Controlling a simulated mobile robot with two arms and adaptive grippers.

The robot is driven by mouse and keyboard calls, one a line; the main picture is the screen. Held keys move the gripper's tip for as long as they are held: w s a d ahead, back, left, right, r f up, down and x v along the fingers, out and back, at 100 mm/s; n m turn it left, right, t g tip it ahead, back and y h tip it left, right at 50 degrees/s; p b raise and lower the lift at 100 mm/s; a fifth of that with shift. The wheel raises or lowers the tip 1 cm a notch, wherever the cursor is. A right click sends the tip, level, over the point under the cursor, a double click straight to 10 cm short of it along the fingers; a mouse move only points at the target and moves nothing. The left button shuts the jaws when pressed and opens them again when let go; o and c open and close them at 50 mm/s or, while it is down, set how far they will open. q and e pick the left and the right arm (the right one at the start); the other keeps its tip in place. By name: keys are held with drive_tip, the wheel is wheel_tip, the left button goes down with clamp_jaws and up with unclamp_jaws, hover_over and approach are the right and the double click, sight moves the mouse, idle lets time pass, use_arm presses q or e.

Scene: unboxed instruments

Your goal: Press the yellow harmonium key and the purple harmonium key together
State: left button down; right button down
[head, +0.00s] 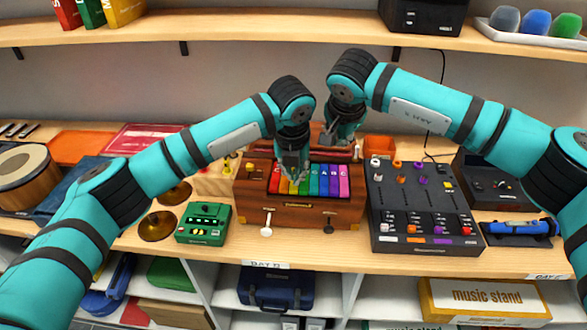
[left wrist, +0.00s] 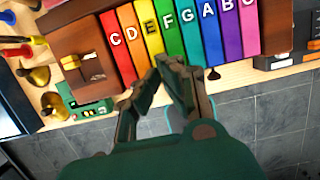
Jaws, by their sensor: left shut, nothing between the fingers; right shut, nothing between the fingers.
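The wooden harmonium (head: 300,213) stands on the shelf with a row of coloured, lettered keys. In the left wrist view the yellow key (left wrist: 148,32) is marked E and the purple key (left wrist: 228,32) is marked B. The purple key also shows clear in the head view (head: 334,184). My left gripper (head: 294,180) is shut and empty at the yellow and green keys, hiding part of them; I cannot tell whether it touches. Its tips show in the left wrist view (left wrist: 168,62). My right gripper (head: 334,142) is shut and empty, behind the keys toward the harmonium's back.
A dark mixer panel (head: 422,210) stands right of the harmonium. A green pedal box (head: 203,224) and brass cymbals (head: 158,226) are to its left. An orange box (head: 379,146) is behind right. An upper shelf (head: 290,30) runs across the top.

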use_arm(q)
drive_tip(key=shift+x, duration=1.3)
drive_tip(key=shift+f, duration=0.3)
drive_tip(key=shift+r, duration=0.6)
